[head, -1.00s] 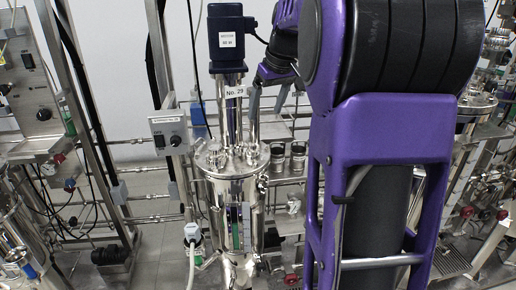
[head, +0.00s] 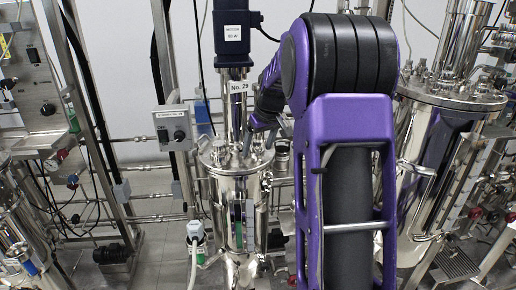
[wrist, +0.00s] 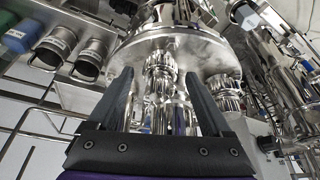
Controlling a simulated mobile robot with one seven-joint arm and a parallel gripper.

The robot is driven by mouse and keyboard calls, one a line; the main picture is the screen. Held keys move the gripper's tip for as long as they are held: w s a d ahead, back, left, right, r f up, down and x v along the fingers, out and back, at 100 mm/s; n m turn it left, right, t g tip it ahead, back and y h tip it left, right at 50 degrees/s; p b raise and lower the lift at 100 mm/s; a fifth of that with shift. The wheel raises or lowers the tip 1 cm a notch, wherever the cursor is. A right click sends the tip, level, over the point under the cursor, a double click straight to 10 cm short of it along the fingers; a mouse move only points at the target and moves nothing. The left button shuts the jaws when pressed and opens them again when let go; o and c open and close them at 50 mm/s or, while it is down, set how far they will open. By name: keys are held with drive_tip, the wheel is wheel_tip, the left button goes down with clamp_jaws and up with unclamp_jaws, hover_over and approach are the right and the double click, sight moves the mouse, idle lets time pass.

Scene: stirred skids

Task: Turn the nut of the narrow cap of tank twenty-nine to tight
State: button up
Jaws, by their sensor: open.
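Tank twenty-nine (head: 231,205) is a shiny steel vessel left of my arm in the head view, with a "No. 29" label (head: 239,87) on the column above it. Its lid (head: 212,160) carries several steel fittings. My gripper (head: 260,140) is low over the right side of this lid. In the wrist view my gripper (wrist: 158,76) is open, and a capped fitting with a ribbed nut (wrist: 160,64) appears between its fingers. I cannot tell whether the fingers touch it. A second ribbed fitting (wrist: 226,96) stands right of the right finger. No marking shows which cap is the narrow one.
A motor (head: 232,32) tops the tank's column. A control box with a knob (head: 173,128) is left of the tank. Another large steel tank (head: 450,95) stands at the right. Two steel cups (wrist: 52,47) and pipes crowd the wrist view's left.

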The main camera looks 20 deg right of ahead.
drive_tip(key=shift+f, duration=0.15)
drive_tip(key=shift+c, duration=0.3)
clamp_jaws()
